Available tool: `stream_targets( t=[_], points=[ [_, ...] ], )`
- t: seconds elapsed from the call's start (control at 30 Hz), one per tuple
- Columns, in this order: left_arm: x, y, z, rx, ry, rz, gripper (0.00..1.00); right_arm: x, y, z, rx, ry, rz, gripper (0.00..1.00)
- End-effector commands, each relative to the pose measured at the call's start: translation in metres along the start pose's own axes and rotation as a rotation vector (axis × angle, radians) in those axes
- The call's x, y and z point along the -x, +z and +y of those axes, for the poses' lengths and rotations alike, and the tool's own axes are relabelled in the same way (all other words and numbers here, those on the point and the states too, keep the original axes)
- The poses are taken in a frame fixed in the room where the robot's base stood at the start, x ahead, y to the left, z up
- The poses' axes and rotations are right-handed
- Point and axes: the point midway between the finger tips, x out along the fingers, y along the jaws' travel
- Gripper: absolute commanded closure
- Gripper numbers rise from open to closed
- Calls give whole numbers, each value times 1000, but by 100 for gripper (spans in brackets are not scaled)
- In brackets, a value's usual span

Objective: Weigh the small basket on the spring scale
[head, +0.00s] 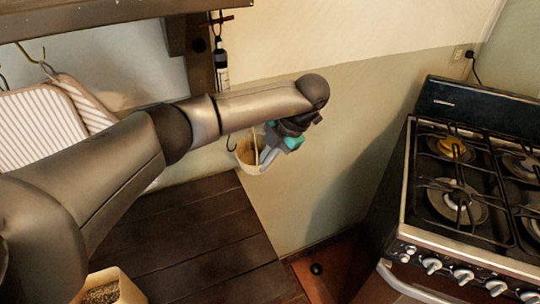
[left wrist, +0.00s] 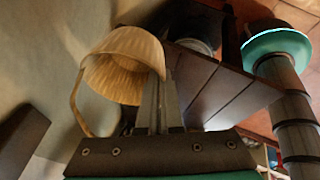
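The small basket (head: 250,155) is pale woven with a thin handle, and hangs in the air by the wall beyond the dark table's far edge. My left gripper (head: 268,156) is at its right side, fingers close together at the basket's rim. In the left wrist view the basket (left wrist: 125,55) meets the tips of the left gripper's fingers (left wrist: 162,100), and its handle loops down at the left. The spring scale (head: 221,65) hangs from the shelf post, above and left of the basket. Its lower hook (head: 231,143) shows just left of the basket; the part between is hidden behind my arm. My right gripper is not in view.
A dark wooden tabletop (head: 190,240) lies below my left arm, with an open box (head: 108,288) at its front. Striped cloth items (head: 40,125) hang from hooks at left. A gas stove (head: 460,200) stands at right.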

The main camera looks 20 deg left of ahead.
Motion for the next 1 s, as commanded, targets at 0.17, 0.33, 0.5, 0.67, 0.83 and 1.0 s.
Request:
stream_targets(
  t=[0.17, 0.33, 0.5, 0.67, 0.83, 1.0],
  points=[
    [-3, -11, 4, -1, -1, 1, 100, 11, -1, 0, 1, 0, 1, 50],
    [-7, -20, 6, 0, 0, 1, 100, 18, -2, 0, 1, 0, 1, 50],
    [-9, -22, 6, -1, 0, 0, 100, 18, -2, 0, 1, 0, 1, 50],
    [-10, -25, 7, -1, 0, 1, 100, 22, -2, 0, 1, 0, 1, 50],
    [-12, -31, 9, -1, 0, 0, 100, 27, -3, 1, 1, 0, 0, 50],
    [-13, -32, 9, -1, 0, -1, 100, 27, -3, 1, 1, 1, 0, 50]
  ],
)
